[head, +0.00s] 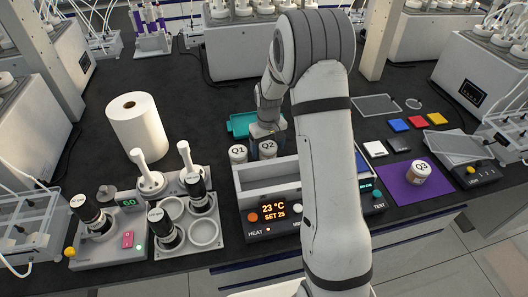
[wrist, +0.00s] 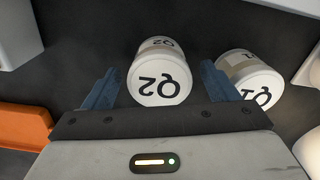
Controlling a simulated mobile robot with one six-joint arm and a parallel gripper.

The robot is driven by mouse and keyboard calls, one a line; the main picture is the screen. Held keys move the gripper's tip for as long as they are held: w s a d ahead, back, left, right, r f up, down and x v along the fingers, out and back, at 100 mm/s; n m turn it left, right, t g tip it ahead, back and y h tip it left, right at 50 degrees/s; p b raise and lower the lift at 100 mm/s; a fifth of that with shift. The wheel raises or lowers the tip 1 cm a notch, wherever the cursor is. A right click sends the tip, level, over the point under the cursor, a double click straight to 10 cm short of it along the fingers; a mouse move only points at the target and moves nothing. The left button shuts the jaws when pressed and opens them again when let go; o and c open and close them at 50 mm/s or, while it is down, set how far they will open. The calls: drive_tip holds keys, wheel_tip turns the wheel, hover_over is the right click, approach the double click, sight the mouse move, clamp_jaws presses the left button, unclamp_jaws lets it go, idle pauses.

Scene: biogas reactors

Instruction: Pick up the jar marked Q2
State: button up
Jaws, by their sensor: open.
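The jar marked Q2 (head: 267,148) has a white lid with black lettering and stands on the dark bench behind the water bath. In the wrist view the Q2 jar (wrist: 158,84) lies between the two blue fingers of my gripper (wrist: 160,70), which is open and empty. Gaps show on both sides of the jar. The jar marked Q1 (head: 238,153) stands just left of Q2. In the wrist view the Q1 jar (wrist: 250,80) is on the right, close beside the right finger; I cannot tell if they touch.
The water bath (head: 268,226) with a display stands in front of the jars. A teal tray (head: 240,124) lies behind them. A paper roll (head: 137,126) stands left.

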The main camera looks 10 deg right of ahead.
drive_tip(key=shift+c, duration=0.2)
drive_tip(key=c, duration=1.1)
drive_tip(key=shift+r, duration=0.1)
